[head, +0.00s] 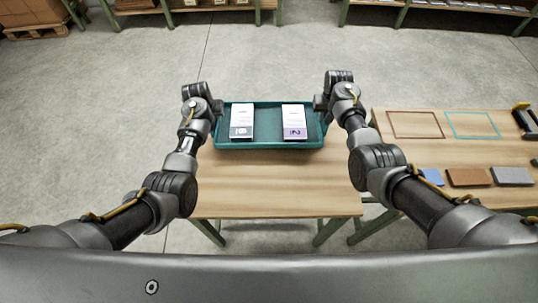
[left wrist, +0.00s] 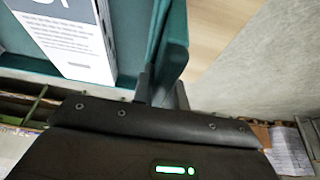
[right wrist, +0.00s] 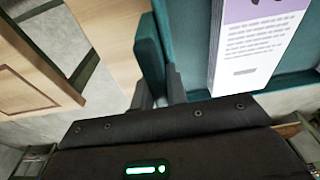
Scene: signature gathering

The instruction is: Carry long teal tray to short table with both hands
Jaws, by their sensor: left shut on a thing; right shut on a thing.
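The long teal tray (head: 268,144) is in the middle of the head view, over the far part of a short wooden table (head: 270,190). I cannot tell whether it touches the table. Two white booklets lie in it: one with a dark end (head: 242,120) at left, one with a purple end (head: 293,120) at right. My left gripper (head: 214,108) is shut on the tray's left end; the tray wall (left wrist: 172,50) shows between its fingers in the left wrist view. My right gripper (head: 322,104) is shut on the right end, and its wall (right wrist: 150,55) shows in the right wrist view.
A second wooden table (head: 440,152) stands at right, with a brown outline (head: 415,124), a teal outline (head: 474,124), a brown block (head: 469,177) and a grey block (head: 512,176). Shelves line the back. Open floor (head: 290,55) lies beyond the tray.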

